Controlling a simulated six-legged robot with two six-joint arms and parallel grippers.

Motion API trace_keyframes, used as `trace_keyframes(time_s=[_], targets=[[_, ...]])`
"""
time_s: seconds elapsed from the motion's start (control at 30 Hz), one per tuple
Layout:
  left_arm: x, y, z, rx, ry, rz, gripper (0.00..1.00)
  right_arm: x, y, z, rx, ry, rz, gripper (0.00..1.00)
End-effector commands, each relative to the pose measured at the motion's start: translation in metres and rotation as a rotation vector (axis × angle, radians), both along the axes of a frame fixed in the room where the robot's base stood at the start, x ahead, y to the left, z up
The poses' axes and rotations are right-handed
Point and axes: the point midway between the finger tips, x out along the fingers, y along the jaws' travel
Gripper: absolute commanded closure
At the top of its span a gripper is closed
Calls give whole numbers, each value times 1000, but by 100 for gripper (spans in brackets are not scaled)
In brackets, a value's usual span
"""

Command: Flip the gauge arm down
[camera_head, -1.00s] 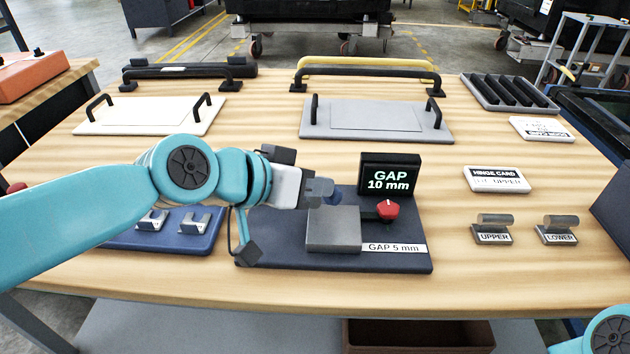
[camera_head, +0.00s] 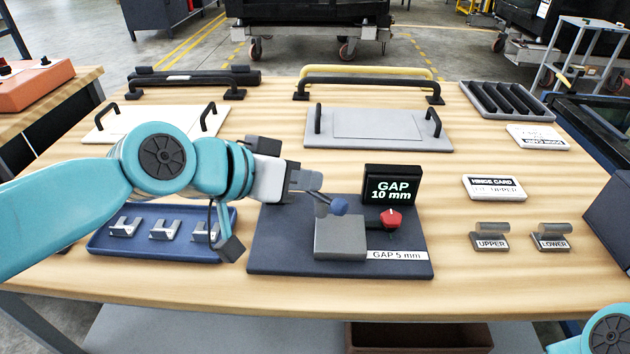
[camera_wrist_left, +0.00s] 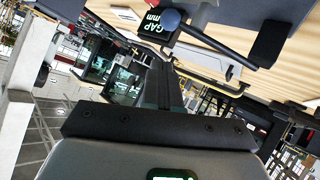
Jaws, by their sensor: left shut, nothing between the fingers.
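The gauge fixture is a dark base plate (camera_head: 280,250) with a grey block (camera_head: 340,238) on it. A short grey rod with a blue ball (camera_head: 338,206) shows just above the block; its lower end is partly hidden. A red knob (camera_head: 391,219) on a dark bar sits right of the block. I cannot tell for sure which piece is the gauge arm. My left gripper (camera_head: 307,182) is shut and empty, just left of and above the blue ball. The blue ball also shows in the left wrist view (camera_wrist_left: 170,19), beyond the fingers. My right gripper is out of view.
A black display (camera_head: 392,185) reading "GAP 10 mm" stands behind the block. A blue tray (camera_head: 165,255) with metal clips lies left of the plate, under my left arm. Hinge pieces (camera_head: 490,236) and (camera_head: 551,238) stand at the right. Wood between is clear.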

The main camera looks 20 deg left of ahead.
Motion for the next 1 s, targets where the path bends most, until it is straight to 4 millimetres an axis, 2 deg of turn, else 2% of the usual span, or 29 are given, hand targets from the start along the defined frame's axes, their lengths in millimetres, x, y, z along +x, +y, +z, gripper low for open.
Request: trace_keyframes(time_s=[0.2, 0.4, 0.57, 1.0], targets=[[-27, 18, 24, -1, -4, 3, 100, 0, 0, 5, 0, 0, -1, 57], [-46, 30, 38, -1, -2, 3, 100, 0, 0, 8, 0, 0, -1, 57], [-52, 33, 42, 0, -2, 1, 100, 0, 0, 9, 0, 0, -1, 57], [-53, 34, 42, 0, -2, 1, 100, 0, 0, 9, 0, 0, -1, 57]])
